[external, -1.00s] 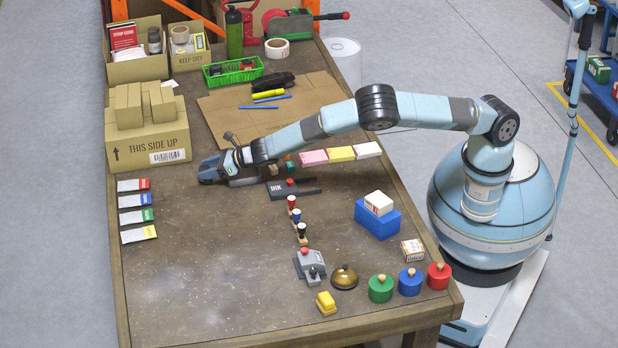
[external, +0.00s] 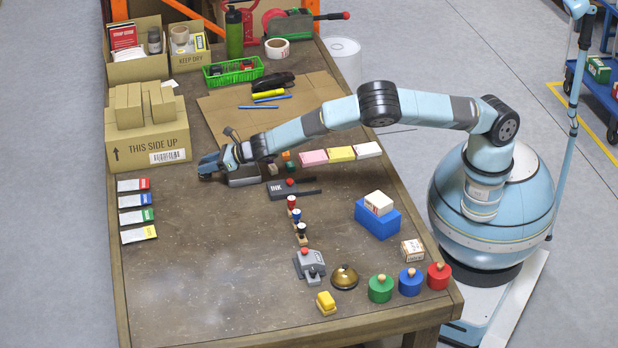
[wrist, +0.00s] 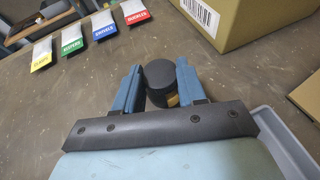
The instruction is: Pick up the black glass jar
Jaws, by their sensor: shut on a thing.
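The black jar (wrist: 160,82) stands between the two blue fingers of my gripper (wrist: 160,80) in the wrist view, with a tan patch low on its side. My gripper is shut on it. In the external view my gripper (external: 208,164) is over the left part of the workbench, just right of the cardboard carton, and the jar is hidden there by the fingers. I cannot tell whether the jar's base is touching the bench.
A "THIS SIDE UP" carton (external: 148,140) stands close by, and a grey tray (wrist: 270,140) lies beside my gripper. Several coloured label packets (external: 137,200) lie along the left edge. The bench's front left is clear.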

